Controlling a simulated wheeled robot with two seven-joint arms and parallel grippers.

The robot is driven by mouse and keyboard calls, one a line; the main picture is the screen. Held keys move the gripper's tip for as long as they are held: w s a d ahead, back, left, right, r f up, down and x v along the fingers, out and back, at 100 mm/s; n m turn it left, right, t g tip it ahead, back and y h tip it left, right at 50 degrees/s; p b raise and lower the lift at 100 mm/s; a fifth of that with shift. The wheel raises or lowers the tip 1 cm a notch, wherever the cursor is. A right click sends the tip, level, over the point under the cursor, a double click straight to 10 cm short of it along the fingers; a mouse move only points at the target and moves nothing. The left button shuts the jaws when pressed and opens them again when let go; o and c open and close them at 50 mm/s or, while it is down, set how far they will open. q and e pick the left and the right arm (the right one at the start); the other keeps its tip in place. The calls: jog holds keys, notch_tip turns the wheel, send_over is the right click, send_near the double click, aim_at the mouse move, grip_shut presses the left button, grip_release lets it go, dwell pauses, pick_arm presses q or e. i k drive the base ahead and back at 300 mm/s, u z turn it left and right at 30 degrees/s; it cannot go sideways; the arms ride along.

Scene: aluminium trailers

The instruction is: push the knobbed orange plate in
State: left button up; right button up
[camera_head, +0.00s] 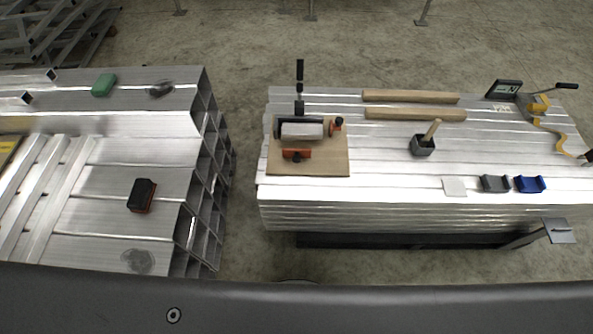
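A brown wooden board (333,163) lies at the left end of the right-hand stack of aluminium beams. On it is a dark fixture holding a light grey block (302,130), with a black upright handle (300,73) behind. A flat orange plate (297,154) with a dark knob lies in front of the block, apart from it. A smaller orange piece (333,130) with a black knob is at the fixture's right end. I cannot tell which of the two is the knobbed orange plate. Neither of my grippers is in view.
Two wooden bars (412,97), a dark cup with a wooden handle (422,146), grey (495,183) and blue (529,184) blocks and a display (504,89) share the stack. A floor gap separates it from the left beams (110,180), which carry a black-and-red block (142,195).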

aim_at(296, 154)
jog(key=z, duration=0.5)
jog(key=k, duration=1.15)
jog(key=z, duration=1.2)
jog(key=i, duration=1.25)
jog(key=u, duration=0.6)
jog(key=i, duration=0.6)
jog(key=u, duration=0.95)
jog(key=i, duration=0.35)
jog(key=u, duration=0.4)
